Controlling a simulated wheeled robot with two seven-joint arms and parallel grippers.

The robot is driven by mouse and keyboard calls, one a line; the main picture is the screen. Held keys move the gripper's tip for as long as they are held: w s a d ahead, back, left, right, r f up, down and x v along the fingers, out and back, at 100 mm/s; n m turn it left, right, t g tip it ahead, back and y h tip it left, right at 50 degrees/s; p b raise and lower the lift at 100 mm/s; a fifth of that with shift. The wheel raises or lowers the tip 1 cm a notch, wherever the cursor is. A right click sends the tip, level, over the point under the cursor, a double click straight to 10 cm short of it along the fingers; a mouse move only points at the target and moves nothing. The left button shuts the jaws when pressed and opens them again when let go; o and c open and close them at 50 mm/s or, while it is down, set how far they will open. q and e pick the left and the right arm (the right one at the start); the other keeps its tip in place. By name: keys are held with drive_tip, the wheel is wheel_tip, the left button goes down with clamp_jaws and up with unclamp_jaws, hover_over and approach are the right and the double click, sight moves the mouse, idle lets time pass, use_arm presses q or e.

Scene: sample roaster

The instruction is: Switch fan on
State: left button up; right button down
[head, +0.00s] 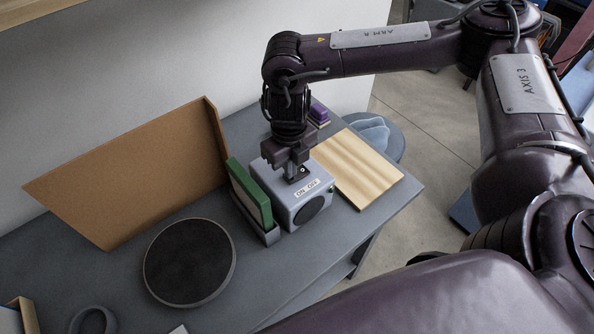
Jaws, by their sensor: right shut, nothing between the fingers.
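The fan (291,212) is a light grey box with a round dark opening (311,210) on its front face. A white label reading "ON" and "OFF" is on its top, near the front edge. My right gripper (298,176) points down at the top of the fan, behind the label. It is shut and holds nothing. The switch is hidden at the fingertips, and I cannot tell whether they touch it. My left gripper is out of view.
A green item (249,190) stands in a grey holder close against the fan's left side. A wooden board (358,168) lies to the right. A brown panel (135,172) leans behind a round dark tray (187,262). A grey ring (92,321) lies front left.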

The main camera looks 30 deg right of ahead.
drive_tip(key=shift+f, duration=0.4)
drive_tip(key=shift+r, duration=0.1)
wheel_tip(320, 180, up, 7)
drive_tip(key=p, duration=0.5)
idle(0.3)
idle(0.5)
